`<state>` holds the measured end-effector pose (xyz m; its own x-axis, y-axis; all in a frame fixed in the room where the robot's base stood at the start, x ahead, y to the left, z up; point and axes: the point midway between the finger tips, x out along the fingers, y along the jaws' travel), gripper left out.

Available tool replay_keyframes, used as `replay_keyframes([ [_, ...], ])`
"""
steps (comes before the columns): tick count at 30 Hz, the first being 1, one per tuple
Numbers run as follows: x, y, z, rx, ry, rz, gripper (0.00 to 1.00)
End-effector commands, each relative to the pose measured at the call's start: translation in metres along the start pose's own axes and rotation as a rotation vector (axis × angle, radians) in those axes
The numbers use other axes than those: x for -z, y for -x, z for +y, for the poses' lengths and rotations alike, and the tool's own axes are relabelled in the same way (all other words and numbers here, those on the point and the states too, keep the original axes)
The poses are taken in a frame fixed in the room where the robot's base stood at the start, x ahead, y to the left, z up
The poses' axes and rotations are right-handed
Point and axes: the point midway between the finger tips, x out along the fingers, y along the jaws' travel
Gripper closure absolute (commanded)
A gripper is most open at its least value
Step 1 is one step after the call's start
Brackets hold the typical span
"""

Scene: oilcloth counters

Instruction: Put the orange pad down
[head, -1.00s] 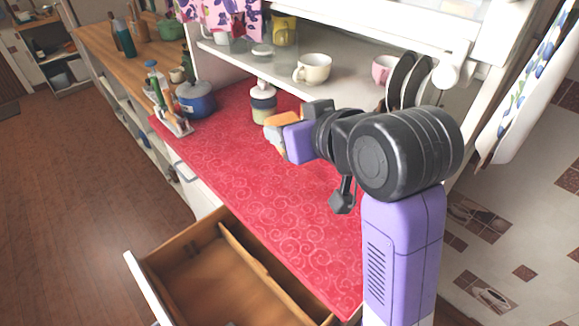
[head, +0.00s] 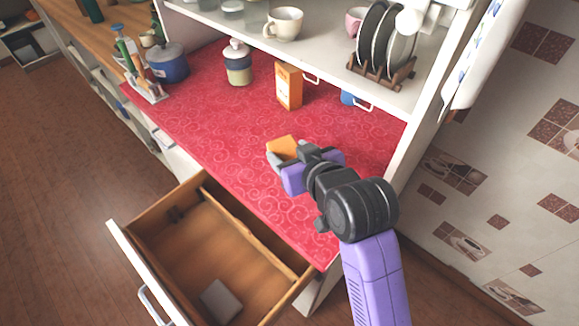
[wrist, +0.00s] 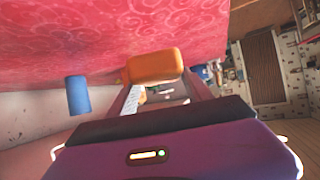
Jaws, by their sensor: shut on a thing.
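The orange pad (head: 285,146) is held at the tips of my gripper (head: 276,157) in the head view, over the red counter (head: 215,125). In the wrist view the pad (wrist: 155,66) spans the fingertips of my gripper (wrist: 158,86), with the red cloth close behind it. My gripper is shut on the pad. I cannot tell whether the pad touches the cloth. Part of the pad is hidden by the fingers.
A jar (head: 238,64) and a blue pot (head: 167,64) stand farther left. An open drawer (head: 205,255) juts out in front. The cloth left of my gripper is bare.

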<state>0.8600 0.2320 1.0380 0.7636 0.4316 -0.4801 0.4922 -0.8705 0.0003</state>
Motion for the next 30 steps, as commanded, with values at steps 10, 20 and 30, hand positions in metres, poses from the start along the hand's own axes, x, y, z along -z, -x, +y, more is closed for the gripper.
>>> replay_keyframes([
  [10,-0.032,-0.018,0.0,0.001,-0.001,-0.003,0.8],
  [20,-0.049,-0.027,0.0,0.0,0.0,0.001,0.8],
  [30,-0.051,-0.028,0.0,0.0,0.0,0.001,0.26],
])
